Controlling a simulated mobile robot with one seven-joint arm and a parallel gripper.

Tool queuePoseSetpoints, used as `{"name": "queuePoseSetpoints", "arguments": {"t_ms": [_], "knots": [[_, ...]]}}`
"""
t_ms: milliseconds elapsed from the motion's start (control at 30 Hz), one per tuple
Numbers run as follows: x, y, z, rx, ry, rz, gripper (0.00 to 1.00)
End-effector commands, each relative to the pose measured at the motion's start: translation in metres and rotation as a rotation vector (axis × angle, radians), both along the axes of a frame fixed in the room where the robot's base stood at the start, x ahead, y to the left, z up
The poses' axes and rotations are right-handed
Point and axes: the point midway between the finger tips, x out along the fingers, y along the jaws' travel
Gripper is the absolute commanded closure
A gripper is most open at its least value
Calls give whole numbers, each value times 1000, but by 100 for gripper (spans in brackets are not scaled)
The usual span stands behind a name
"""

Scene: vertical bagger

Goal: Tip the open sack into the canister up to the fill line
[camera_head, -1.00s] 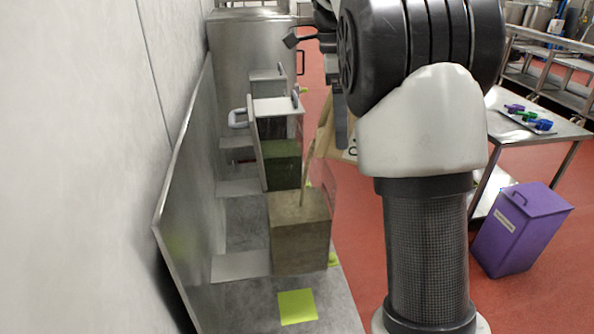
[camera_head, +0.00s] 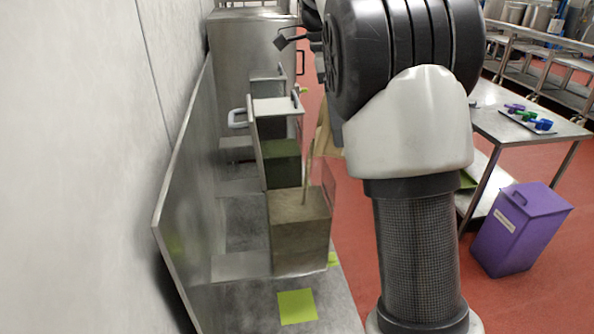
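A clear-walled canister (camera_head: 299,245) with brown contents stands on the steel bench in the middle of the view, with a thin tan stick-like piece (camera_head: 309,165) upright in it. Behind it is another box-like container (camera_head: 282,165) with green contents. A tan, paper-like thing (camera_head: 325,140), perhaps the sack, shows beyond the canister, mostly hidden behind my arm; its mouth does not show. My arm fills the right middle. I cannot make out a fill line.
The steel bench (camera_head: 240,265) runs along a wall at left, with a yellow-green square (camera_head: 297,307) at its near end. A tall steel cabinet (camera_head: 245,50) stands behind. A purple bin (camera_head: 520,230) and a steel table (camera_head: 500,125) with coloured scoops are at right. Red floor lies between.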

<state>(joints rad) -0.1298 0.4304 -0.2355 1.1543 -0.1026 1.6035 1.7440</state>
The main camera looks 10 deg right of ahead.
Motion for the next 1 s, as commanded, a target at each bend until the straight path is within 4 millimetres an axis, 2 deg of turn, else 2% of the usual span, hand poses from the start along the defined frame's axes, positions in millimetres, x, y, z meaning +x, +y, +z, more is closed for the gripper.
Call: {"name": "queuePoseSetpoints", "arguments": {"t_ms": [1000], "knots": [[0, 2, 0, 1, 0, 0, 68]]}}
